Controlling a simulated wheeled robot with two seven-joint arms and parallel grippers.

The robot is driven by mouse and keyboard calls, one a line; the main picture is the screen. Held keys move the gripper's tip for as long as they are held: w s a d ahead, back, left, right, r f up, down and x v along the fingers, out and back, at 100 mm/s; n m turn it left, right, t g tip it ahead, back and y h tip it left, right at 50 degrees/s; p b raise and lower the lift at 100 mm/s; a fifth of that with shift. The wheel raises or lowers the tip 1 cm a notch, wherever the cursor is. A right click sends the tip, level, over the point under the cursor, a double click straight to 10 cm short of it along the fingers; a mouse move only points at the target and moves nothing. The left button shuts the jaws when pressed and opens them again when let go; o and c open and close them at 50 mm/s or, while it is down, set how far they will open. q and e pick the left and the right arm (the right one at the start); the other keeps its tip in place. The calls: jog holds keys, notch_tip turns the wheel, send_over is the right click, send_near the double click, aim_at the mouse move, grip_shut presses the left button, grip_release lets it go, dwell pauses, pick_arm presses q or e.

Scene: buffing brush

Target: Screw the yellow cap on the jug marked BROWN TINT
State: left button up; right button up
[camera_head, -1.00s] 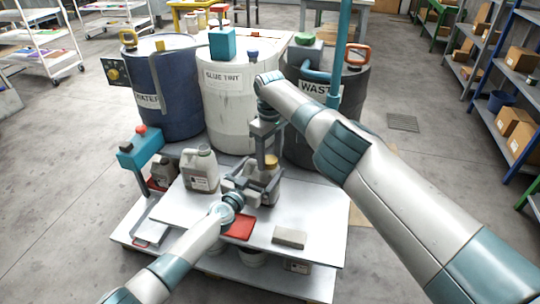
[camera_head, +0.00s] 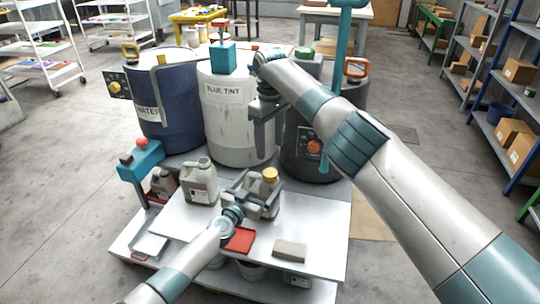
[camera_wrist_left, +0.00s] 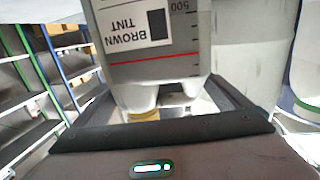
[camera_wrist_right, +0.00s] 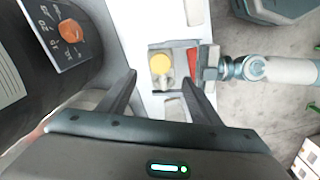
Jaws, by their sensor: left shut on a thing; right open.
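The jug marked BROWN TINT (camera_wrist_left: 150,45) is a grey jug standing on the white table top; in the head view the jug (camera_head: 268,188) is partly hidden by my left gripper (camera_head: 252,198), which is shut on it from the front. The yellow cap (camera_head: 270,174) sits on top of the jug, and it also shows in the right wrist view (camera_wrist_right: 160,64). How tightly it sits cannot be seen. My right gripper (camera_wrist_right: 158,82) is open and empty, above the cap and apart from it; in the head view it hangs in front of the drums.
A second grey jug (camera_head: 200,182) stands to the left. A red pad (camera_head: 240,240) and a grey block (camera_head: 290,250) lie near the front. Large drums marked WATER (camera_head: 165,105) and BLUE TINT (camera_head: 232,125) and a dark drum (camera_head: 312,165) stand behind.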

pick_arm(q)
jog(key=shift+f, duration=0.1)
pick_arm(e)
jog(key=shift+r, duration=1.1)
pick_arm(q)
jog(key=o, duration=1.7)
jog(key=shift+s, duration=0.1)
jog(key=shift+s+a+p, duration=0.35)
jog(key=shift+s+p, duration=0.15)
jog(key=shift+p, duration=0.05)
jog(key=shift+p+v, duration=2.75)
jog(key=shift+v, duration=5.3)
pick_arm(e)
notch_tip(320, 180, up, 6)
jog(key=shift+r, duration=0.25)
